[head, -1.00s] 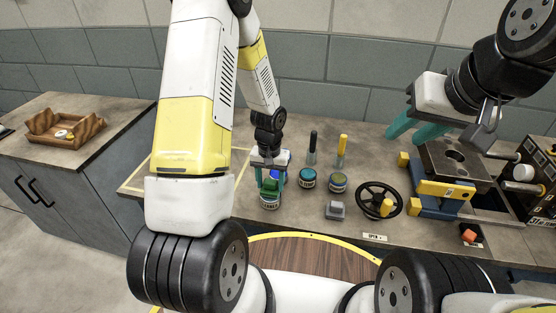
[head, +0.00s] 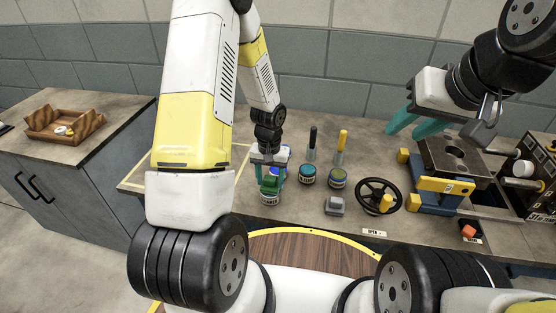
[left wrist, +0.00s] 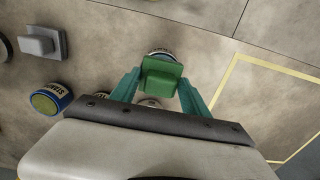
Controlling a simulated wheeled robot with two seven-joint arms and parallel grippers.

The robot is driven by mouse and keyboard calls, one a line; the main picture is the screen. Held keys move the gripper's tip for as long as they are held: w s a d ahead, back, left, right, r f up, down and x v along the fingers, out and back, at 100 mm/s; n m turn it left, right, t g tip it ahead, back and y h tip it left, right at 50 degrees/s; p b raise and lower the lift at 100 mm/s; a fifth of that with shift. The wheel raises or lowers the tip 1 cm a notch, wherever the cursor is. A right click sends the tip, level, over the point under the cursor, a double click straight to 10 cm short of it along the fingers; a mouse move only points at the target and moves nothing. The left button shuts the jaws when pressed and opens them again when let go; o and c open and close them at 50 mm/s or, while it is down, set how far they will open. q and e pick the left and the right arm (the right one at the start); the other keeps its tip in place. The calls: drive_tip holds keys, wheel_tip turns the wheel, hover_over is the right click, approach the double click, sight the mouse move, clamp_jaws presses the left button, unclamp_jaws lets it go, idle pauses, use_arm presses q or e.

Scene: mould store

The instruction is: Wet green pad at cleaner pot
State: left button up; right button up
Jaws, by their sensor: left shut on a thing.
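My left gripper (head: 269,176) is shut on a green pad (head: 270,186). The pad is right at the top of the cleaner pot (head: 270,200), a white-labelled pot near the table's front edge. In the left wrist view the green pad (left wrist: 162,78) sits between the two teal fingers and covers most of the pot (left wrist: 160,52). I cannot tell whether the pad touches what is inside. My right gripper (head: 420,124) is open and empty, above the table beside the mould block.
A wooden tray (head: 40,136) rests on the left cabinet.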

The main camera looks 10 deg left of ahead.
sight(270, 178)
use_arm(q)
drive_tip(key=shift+f, duration=0.45)
idle(1.1)
drive_tip(key=shift+r, duration=0.1)
drive_tip(key=shift+r, duration=3.45)
drive_tip(key=shift+w+a+r, duration=0.25)
drive_tip(key=shift+w+r, duration=0.15)
drive_tip(key=shift+r, duration=0.1)
drive_tip(key=shift+w+a+r, duration=0.25)
drive_tip(key=shift+w+r, duration=0.15)
drive_tip(key=shift+r, duration=0.1)
